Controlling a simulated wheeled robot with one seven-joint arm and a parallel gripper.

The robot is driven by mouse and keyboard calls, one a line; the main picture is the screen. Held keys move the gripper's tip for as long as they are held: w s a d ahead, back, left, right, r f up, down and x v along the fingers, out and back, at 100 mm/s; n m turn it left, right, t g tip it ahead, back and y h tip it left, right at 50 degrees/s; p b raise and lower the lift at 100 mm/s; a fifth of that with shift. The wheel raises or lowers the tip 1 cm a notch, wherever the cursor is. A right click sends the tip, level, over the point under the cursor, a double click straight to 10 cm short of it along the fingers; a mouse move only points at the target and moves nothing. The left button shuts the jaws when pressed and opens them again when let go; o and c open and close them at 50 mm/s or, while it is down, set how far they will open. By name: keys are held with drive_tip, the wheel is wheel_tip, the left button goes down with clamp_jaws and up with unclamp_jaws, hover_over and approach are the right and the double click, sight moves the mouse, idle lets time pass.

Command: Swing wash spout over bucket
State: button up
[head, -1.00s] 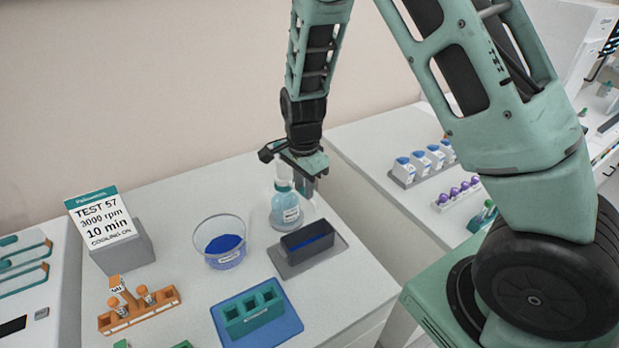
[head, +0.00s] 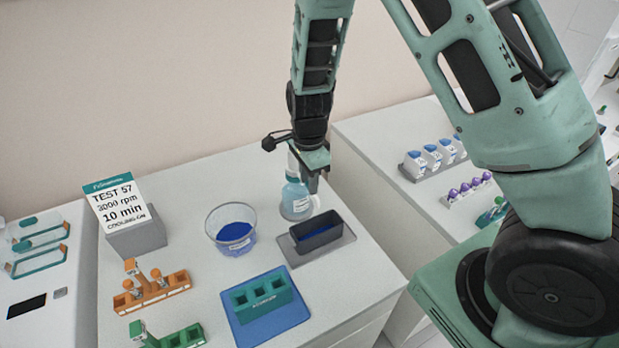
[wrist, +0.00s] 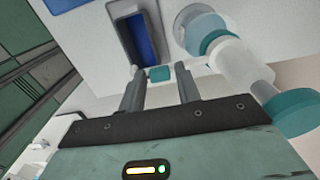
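The wash bottle (head: 297,203), with pale blue liquid and a label, stands upright near the back right of the bench. In the wrist view its white neck (wrist: 243,66) and teal cap (wrist: 293,112) are at right. A white spout appears to run left from it to a teal tip (wrist: 159,74). My gripper (head: 314,184) is at the bottle's upper right, pointing down. In the wrist view my gripper (wrist: 160,80) is open, one finger on each side of the teal tip; contact is unclear. The dark rectangular bucket (head: 318,241), blue inside, sits in front of the bottle, on a grey plate.
A clear round bowl (head: 230,216) with blue liquid stands left of the bottle. A teal rack on a blue mat (head: 268,328), an orange rack (head: 154,290) and a sign (head: 121,206) are further left. Blue-capped bottles (head: 430,158) stand on the right bench.

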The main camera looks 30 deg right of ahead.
wheel_tip(320, 180, up, 18)
drive_tip(key=b, duration=0.3)
drive_tip(key=shift+f, duration=0.25)
idle(0.6)
